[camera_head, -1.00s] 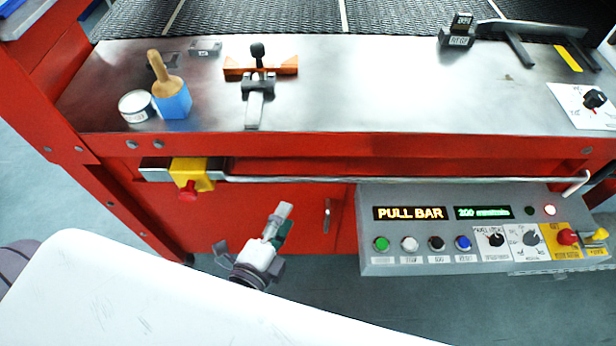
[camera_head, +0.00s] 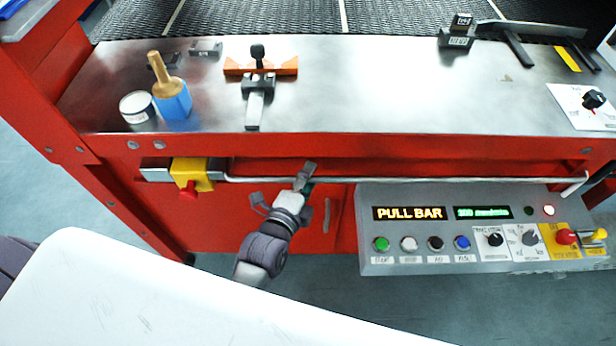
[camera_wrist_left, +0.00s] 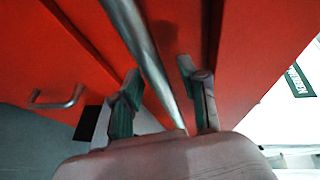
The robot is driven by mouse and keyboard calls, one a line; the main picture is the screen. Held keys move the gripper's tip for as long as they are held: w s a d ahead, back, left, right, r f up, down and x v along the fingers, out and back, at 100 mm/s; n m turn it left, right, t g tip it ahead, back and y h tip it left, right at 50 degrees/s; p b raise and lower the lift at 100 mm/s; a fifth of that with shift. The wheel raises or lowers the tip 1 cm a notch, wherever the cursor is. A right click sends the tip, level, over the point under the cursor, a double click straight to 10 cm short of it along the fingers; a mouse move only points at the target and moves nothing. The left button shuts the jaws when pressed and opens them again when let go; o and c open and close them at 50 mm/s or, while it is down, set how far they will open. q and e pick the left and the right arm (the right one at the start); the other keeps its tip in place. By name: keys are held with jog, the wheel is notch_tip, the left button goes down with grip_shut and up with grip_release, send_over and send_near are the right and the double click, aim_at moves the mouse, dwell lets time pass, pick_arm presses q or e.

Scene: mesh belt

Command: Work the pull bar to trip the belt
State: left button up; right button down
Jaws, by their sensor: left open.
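The pull bar (camera_head: 430,180) is a long thin silver rod along the front of the red frame, below the steel top. Its left end meets a yellow switch box (camera_head: 192,173) with a red knob. My left gripper (camera_head: 306,176) is at the bar, left of its middle, and hides a short piece of it. In the left wrist view the fingers (camera_wrist_left: 163,95) are open, and the bar (camera_wrist_left: 150,60) runs between them in the picture. I cannot tell if either finger touches it. My right gripper is not in view.
A grey control panel (camera_head: 400,262) with a lit "PULL BAR" display stands right of my left gripper. A red door with a handle (camera_head: 327,215) is below the bar. A blue pot with a brush (camera_head: 172,100), a white tin (camera_head: 137,106) and a clamp (camera_head: 257,88) sit on top.

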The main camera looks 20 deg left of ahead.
pick_arm(q)
grip_shut()
jog(key=shift+s+d+f+p, duration=0.1)
jog(key=shift+s+d+p, duration=0.1)
jog(key=shift+s+p, duration=0.35)
jog(key=shift+s+d+f+p, duration=0.1)
jog(key=shift+s+d+p, duration=0.2)
jog(key=shift+s, duration=0.4)
grip_release()
jog(key=shift+s+a+r, duration=0.1)
